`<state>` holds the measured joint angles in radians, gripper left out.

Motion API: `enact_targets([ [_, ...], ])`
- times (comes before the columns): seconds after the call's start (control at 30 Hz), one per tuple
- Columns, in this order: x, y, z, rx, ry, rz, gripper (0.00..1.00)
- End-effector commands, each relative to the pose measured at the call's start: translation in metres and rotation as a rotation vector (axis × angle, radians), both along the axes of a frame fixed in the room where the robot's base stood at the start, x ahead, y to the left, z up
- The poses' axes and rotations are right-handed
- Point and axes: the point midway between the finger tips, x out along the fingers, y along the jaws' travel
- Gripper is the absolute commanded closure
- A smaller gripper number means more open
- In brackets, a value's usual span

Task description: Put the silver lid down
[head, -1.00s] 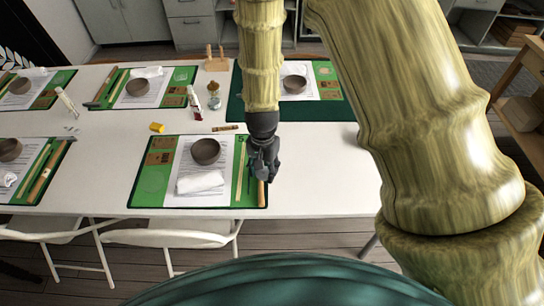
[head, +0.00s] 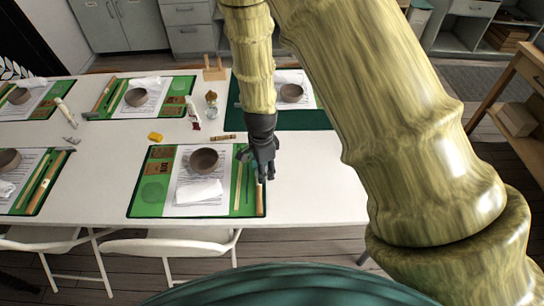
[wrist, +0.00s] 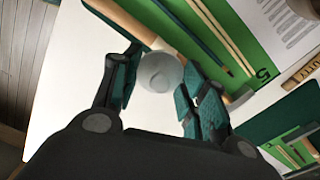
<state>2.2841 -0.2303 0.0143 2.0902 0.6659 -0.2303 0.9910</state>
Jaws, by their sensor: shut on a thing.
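The silver lid (wrist: 158,72), a small pale round disc with a knob-like centre, is between the fingers of my gripper (wrist: 157,88) in the wrist view. The gripper is shut on it. In the head view my gripper (head: 264,170) hangs at the right edge of the near green mat (head: 148,205); I cannot make out the lid there. In the wrist view the lid overlaps a wooden-handled tool (wrist: 135,25) along the mat's edge; I cannot tell the height of the gap below it.
A brown bowl (head: 204,159) and a folded white cloth (head: 199,192) lie on the near mat. A glass jar (head: 211,104), a red-and-white bottle (head: 192,113) and a yellow block (head: 155,137) stand behind it. The white table (head: 315,188) is bare to the gripper's right.

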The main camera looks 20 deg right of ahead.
Motion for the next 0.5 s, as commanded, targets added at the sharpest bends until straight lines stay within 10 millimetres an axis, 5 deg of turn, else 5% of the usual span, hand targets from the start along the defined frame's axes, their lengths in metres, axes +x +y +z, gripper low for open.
enact_targets([
  [0.2, 0.035, -0.027, -0.002, 0.0, -0.001, -0.001, 0.66],
  [0.5, 0.057, -0.045, -0.007, 0.0, 0.0, 0.001, 0.66],
])
